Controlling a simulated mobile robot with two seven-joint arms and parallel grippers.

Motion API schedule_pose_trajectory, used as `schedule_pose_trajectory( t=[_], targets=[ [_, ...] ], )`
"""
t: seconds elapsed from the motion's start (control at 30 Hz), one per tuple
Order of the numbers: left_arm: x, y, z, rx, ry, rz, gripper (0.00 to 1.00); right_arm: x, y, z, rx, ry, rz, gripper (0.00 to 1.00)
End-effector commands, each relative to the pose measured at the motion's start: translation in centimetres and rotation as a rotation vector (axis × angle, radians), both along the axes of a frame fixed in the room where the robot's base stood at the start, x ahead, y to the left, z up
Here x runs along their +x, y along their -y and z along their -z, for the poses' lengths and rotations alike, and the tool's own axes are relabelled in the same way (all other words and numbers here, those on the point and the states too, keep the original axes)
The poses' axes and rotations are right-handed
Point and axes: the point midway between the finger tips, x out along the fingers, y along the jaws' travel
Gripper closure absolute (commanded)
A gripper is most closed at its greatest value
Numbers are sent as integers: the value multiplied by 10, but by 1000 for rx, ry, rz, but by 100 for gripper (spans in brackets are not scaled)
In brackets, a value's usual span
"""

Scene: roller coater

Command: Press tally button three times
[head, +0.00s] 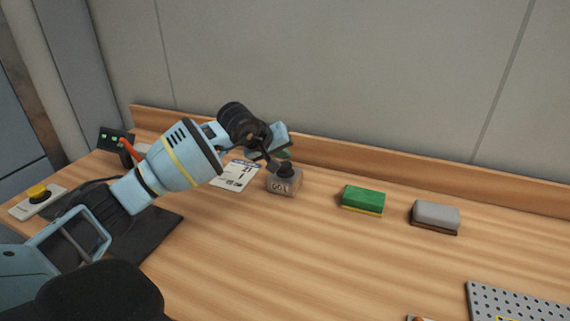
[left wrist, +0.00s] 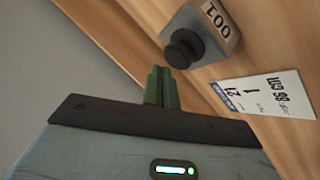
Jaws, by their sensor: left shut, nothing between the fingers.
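The tally counter (head: 284,186) is a small grey box on the wooden bench, with a round black button (head: 286,170) on top. Its front display appears to read 001. In the left wrist view the counter (left wrist: 215,22) shows at the top, with its black button (left wrist: 182,51) facing the camera. My left gripper (head: 284,156) is shut and empty, just above and behind the button in the head view. Its green fingertips (left wrist: 158,88) show beside the button in the wrist view. Whether they touch the button I cannot tell. My right gripper is not in view.
A printed white card (head: 236,176) lies left of the counter. A green sponge (head: 362,199) and a grey block (head: 435,216) lie to its right. A yellow button on a white base (head: 37,198) is far left. A perforated plate (head: 512,303) is front right. The bench middle is clear.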

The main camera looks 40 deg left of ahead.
Motion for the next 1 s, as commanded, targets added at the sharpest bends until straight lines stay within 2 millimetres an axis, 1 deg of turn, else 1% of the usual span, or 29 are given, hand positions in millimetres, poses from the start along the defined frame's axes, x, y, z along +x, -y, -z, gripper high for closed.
schedule_pose_trajectory(
  t=[0.17,0.33,0.6,0.7,1.0],
  targets=[
    [0,0,-11,0,4,-1,100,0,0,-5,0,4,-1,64],
    [0,0,-27,0,6,0,100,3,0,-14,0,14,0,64],
    [0,0,-49,0,6,1,100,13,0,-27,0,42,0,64],
    [0,0,-52,0,3,1,100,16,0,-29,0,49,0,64],
    [0,0,-50,0,0,0,100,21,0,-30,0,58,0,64]
  ],
)
